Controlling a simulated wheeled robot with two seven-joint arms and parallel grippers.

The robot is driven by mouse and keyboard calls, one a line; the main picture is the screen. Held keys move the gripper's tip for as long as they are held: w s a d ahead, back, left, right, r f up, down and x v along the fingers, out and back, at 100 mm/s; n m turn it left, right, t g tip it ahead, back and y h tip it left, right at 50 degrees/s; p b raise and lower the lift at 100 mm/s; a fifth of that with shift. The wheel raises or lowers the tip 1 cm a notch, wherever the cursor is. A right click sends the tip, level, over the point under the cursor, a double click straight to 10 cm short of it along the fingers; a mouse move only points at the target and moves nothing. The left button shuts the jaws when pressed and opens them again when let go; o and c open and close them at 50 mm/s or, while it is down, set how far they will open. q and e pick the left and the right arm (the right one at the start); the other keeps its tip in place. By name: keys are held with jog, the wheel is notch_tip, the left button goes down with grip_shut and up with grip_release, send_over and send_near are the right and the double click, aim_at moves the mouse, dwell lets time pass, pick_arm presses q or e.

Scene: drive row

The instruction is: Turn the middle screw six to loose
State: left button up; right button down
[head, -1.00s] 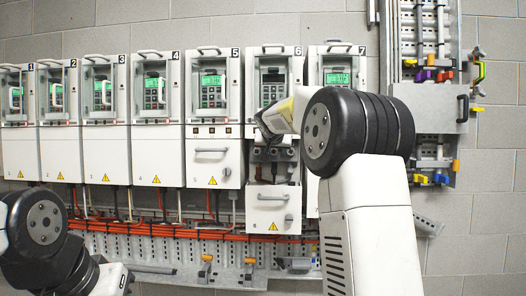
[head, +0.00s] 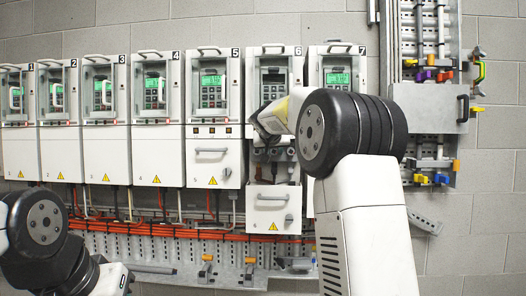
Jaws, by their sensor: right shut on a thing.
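Drive 5 (head: 212,90) stands close on the left and drive 7 (head: 336,75) on the right, partly behind my right arm. Orange cables (head: 160,230) and a perforated rail (head: 170,248) run below. A tool panel (head: 428,90) with coloured handles hangs at right.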

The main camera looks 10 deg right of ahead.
jog(key=n, duration=0.1)
jog(key=n+h, duration=0.2)
jog(key=shift+a+f+n, duration=0.1)
jog(key=shift+a+n, duration=0.15)
jog(key=shift+n, duration=0.05)
jog(key=n+h, duration=0.2)
jog(key=n, duration=0.1)
jog(key=shift+a+f, duration=0.1)
jog(key=shift+f, duration=0.05)
jog(key=n+h, duration=0.1)
jog(key=n, duration=0.1)
jog(key=n+h, duration=0.1)
jog(key=n, duration=0.1)
jog(key=shift+w+f+n+t, duration=0.1)
jog(key=shift+f+n+t, duration=0.05)
jog(key=shift+n+t, duration=0.15)
jog(key=shift+f+n+t+h, duration=0.1)
jog(key=shift+n+t+h, duration=0.25)
jog(key=shift+n, duration=0.7)
jog(key=shift+f+n+t+h, duration=0.1)
jog(key=shift+n+t+h, duration=0.25)
jog(key=shift+n, duration=0.7)
jog(key=c, duration=1.1)
grip_release()
jog(key=shift+v, duration=3.95)
